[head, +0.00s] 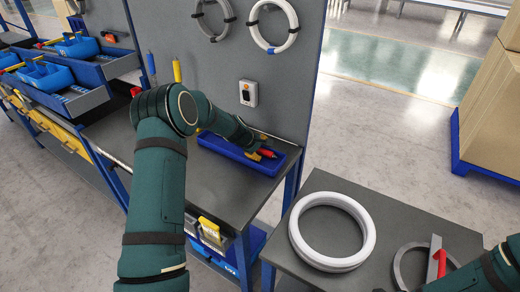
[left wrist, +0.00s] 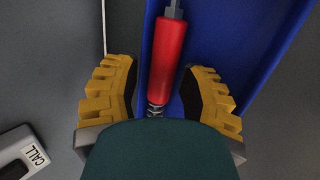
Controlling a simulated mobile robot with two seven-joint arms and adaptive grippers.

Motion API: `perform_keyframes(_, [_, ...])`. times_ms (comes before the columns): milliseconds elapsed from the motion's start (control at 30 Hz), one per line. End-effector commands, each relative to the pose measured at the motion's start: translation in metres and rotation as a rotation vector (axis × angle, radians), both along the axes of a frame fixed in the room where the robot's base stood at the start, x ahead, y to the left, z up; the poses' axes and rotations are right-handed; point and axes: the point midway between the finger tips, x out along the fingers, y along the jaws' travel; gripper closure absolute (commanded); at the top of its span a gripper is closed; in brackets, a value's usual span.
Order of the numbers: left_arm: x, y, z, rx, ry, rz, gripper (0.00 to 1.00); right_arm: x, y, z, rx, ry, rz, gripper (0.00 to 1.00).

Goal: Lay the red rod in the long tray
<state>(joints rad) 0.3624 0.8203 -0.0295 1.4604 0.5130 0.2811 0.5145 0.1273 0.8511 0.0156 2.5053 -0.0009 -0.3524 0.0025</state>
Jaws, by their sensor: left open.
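The long blue tray (head: 222,150) lies on the grey workbench below the panel; it also fills the upper right of the left wrist view (left wrist: 235,40). The red rod (head: 267,153) has a thick red body with thin metal ends. In the left wrist view the rod (left wrist: 168,62) appears to lie lengthwise in the tray, along one side wall. My left gripper (left wrist: 158,95) is open, with its yellow-padded fingers spread apart on either side of the rod's near end and not touching it. My right forearm shows at the lower right of the head view; its gripper is not visible.
White rings (head: 332,232) lie on a lower table at right, beside a grey ring-shaped part with a red piece (head: 437,262). A call box (head: 248,93) and hanging rings are on the panel behind. Blue bins (head: 75,47) stand at left, cartons at far right.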

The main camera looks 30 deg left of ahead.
Motion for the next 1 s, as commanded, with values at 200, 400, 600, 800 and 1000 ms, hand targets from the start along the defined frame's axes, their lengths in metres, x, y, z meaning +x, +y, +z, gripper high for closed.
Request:
perform_keyframes(200, [-0.013, 0.004, 0.013, -0.001, 0.006, 0.000, 0.49, 0.000, 0.000, 0.000, 0.000, 0.000, 0.000, 0.53])
perform_keyframes(400, [-0.035, 0.011, 0.047, 0.001, 0.001, 0.000, 0.49, 0.000, 0.000, 0.000, 0.000, 0.000, 0.000, 0.53])
perform_keyframes(600, [-0.055, 0.017, 0.077, 0.001, -0.001, 0.001, 0.49, 0.000, 0.000, 0.000, 0.000, 0.000, 0.000, 0.53])
perform_keyframes(800, [-0.067, 0.021, 0.093, 0.001, -0.001, 0.000, 0.49, 0.000, 0.000, 0.000, 0.000, 0.000, 0.000, 0.53])
perform_keyframes(1000, [-0.069, 0.021, 0.096, 0.000, -0.001, -0.001, 0.49, 0.000, 0.000, 0.000, 0.000, 0.000, 0.000, 0.53])
